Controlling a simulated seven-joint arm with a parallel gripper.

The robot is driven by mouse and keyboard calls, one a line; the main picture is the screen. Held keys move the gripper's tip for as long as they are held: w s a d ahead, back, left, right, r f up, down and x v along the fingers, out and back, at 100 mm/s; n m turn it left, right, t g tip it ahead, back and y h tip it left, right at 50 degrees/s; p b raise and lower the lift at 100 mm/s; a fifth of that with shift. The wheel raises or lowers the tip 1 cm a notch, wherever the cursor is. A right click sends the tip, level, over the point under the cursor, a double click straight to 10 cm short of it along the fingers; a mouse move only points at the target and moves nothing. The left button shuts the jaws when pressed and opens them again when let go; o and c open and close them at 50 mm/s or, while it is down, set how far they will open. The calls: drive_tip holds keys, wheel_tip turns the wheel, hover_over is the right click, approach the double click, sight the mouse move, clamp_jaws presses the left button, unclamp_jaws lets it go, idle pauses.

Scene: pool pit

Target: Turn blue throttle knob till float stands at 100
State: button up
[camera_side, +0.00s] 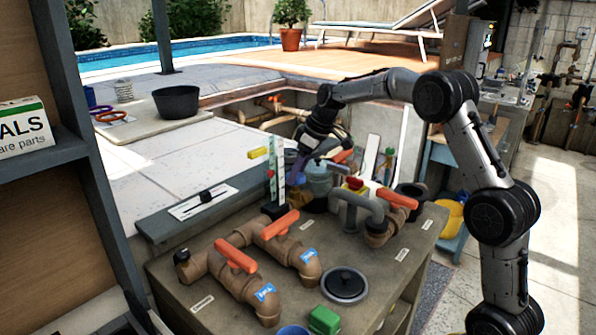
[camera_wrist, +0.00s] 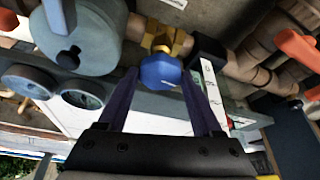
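The blue throttle knob (camera_wrist: 160,71) sits on a brass valve fitting (camera_wrist: 163,38) in the wrist view. The two dark fingers of my gripper (camera_wrist: 161,76) stand on either side of it, tips close to its edges. I cannot tell whether they press on it. In the side view my gripper (camera_side: 300,172) reaches down behind the upright float gauge (camera_side: 278,186), and the knob is hard to make out there. The gauge is a pale scale strip with green marks, and a small red piece shows on its left edge. Its numbers are too small to read.
Brown pipes with orange lever handles (camera_side: 236,256) cross the bench front. A grey-blue pump body (camera_wrist: 85,35) is close beside the fingers. A black round cap (camera_side: 344,285) and a green block (camera_side: 323,320) occupy the front.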

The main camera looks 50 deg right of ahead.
drive_tip(key=c, duration=0.6)
drive_tip(key=shift+m, duration=0.5)
drive_tip(key=m, duration=0.1)
drive_tip(key=m+h, duration=0.1)
drive_tip(key=m, duration=0.1)
drive_tip(key=shift+a+m+h, duration=0.2)
drive_tip(key=shift+m+h, duration=0.1)
drive_tip(key=shift+a+m+h, duration=0.1)
drive_tip(key=shift+m+h, duration=0.7)
drive_tip(key=shift+m, duration=1.3)
drive_tip(key=o, duration=1.4)
drive_tip(key=shift+w, duration=0.1)
